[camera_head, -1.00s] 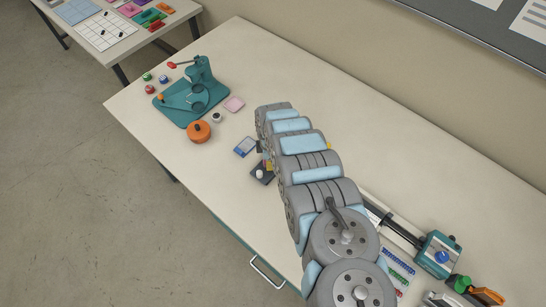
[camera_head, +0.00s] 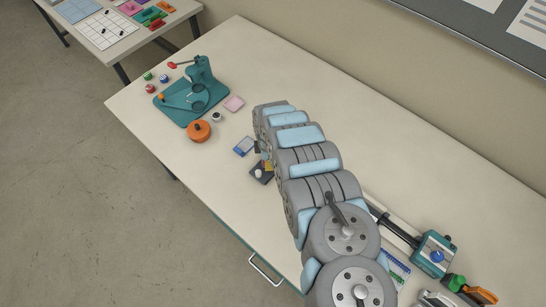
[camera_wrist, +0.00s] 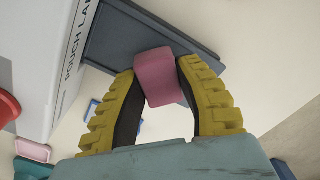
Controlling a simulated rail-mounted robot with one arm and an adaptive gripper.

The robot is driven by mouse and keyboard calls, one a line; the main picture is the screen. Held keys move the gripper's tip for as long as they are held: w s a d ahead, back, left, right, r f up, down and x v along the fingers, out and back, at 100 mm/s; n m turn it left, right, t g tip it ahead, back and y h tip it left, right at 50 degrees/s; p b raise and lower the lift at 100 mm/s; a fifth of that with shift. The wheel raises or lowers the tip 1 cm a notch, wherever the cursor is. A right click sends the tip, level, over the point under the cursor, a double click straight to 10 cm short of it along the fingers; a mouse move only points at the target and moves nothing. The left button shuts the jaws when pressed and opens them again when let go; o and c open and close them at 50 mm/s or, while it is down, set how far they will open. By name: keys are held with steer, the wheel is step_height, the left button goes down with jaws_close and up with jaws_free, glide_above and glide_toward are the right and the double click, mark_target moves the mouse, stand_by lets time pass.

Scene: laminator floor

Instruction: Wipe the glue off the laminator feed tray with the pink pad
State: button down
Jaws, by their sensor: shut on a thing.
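In the wrist view my gripper (camera_wrist: 159,76), with its yellow ribbed fingers, is shut on the pink pad (camera_wrist: 155,68). The pad's far end overlaps the dark grey feed tray (camera_wrist: 113,32) in the picture; I cannot tell whether it touches it. The tray lies beside a white machine body (camera_wrist: 35,45) with partly visible lettering that starts "POUCH". I see no glue on the visible part of the tray; the pad and fingers hide some of it. In the head view my arm hides the gripper, pad and most of that area.
In the head view a teal press (camera_head: 192,97), an orange round item (camera_head: 199,131) and a flat pink item (camera_head: 234,103) stand at the table's left. A small dark item (camera_head: 261,171) lies beside my arm. A teal-ended trimmer (camera_head: 434,253) is at right. The table's back is clear.

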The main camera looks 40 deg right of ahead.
steer(key=shift+w+a+r+p, duration=0.15)
steer(key=shift+r, duration=0.25)
steer(key=shift+w+a+r+p, duration=0.15)
steer(key=shift+r, duration=0.25)
steer(key=shift+s+r, duration=0.15)
steer(key=shift+r, duration=0.1)
steer(key=shift+d+r+p, duration=0.15)
steer(key=shift+r+p, duration=0.75)
steer(key=shift+r, duration=0.2)
steer(key=shift+d+r+p, duration=0.1)
steer(key=shift+r+p, duration=0.75)
steer(key=shift+r, duration=0.2)
